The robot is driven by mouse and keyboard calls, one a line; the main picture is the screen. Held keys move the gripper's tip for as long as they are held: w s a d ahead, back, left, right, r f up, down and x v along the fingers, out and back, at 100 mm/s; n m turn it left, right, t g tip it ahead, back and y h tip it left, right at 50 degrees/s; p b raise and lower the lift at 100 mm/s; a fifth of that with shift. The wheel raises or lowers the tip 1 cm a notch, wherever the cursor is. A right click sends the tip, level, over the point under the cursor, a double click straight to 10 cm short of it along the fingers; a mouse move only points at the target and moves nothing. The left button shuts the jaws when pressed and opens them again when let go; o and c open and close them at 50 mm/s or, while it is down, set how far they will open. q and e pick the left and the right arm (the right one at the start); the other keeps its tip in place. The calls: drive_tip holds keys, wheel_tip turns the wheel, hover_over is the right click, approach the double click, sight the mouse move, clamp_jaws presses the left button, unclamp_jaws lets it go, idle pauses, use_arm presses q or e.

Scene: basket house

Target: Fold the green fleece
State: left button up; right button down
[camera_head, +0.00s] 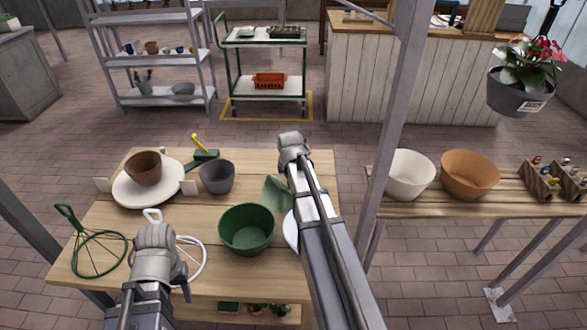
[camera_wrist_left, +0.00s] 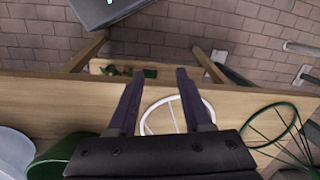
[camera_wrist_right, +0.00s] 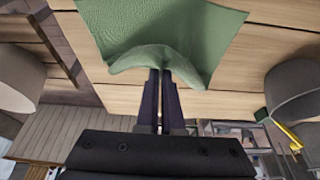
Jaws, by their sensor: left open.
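The green fleece (camera_head: 274,194) lies on the wooden table between the grey bowl and my right arm, which hides part of it in the head view. In the right wrist view the fleece (camera_wrist_right: 175,35) is spread on the wood, with its near edge bunched up at the fingertips. My right gripper (camera_wrist_right: 160,76) has its fingers close together on that raised edge. My left gripper (camera_wrist_left: 157,74) is open and empty above the near left part of the table, by a white wire ring. The right fingers are hidden behind the arm in the head view.
On the table (camera_head: 95,225) stand a green bowl (camera_head: 247,229), a grey bowl (camera_head: 217,177), a white plate (camera_head: 125,190) with a brown pot (camera_head: 144,168), a white ring (camera_head: 204,262) and a green wire hoop (camera_head: 98,254). A metal post (camera_head: 394,100) rises beside my right arm.

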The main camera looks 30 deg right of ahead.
drive_tip(key=s+a+f+b, duration=0.1)
drive_tip(key=f, duration=0.1)
drive_tip(key=s+a+f+b, duration=0.1)
drive_tip(key=f+b, duration=0.1)
drive_tip(key=s+f+b, duration=0.1)
drive_tip(key=s, duration=0.1)
drive_tip(key=shift+s+a+f, duration=0.1)
drive_tip(key=shift+a+f, duration=0.3)
use_arm(q)
wheel_tip(320, 180, down, 6)
drive_tip(key=shift+r, duration=0.1)
use_arm(e)
unclamp_jaws()
idle(0.5)
drive_tip(key=shift+s, duration=0.1)
drive_tip(key=shift+s+a, duration=0.55)
drive_tip(key=shift+s, duration=0.25)
drive_tip(key=shift+w+r, duration=0.15)
drive_tip(key=shift+r, duration=0.2)
use_arm(q)
wheel_tip(320, 180, up, 9)
drive_tip(key=p, duration=0.8)
drive_tip(key=shift+p, duration=0.3)
use_arm(e)
wheel_tip(320, 180, up, 8)
drive_tip(key=shift+r, duration=0.15)
use_arm(q)
drive_tip(key=shift+r, duration=0.1)
use_arm(e)
drive_tip(key=shift+r, duration=0.1)
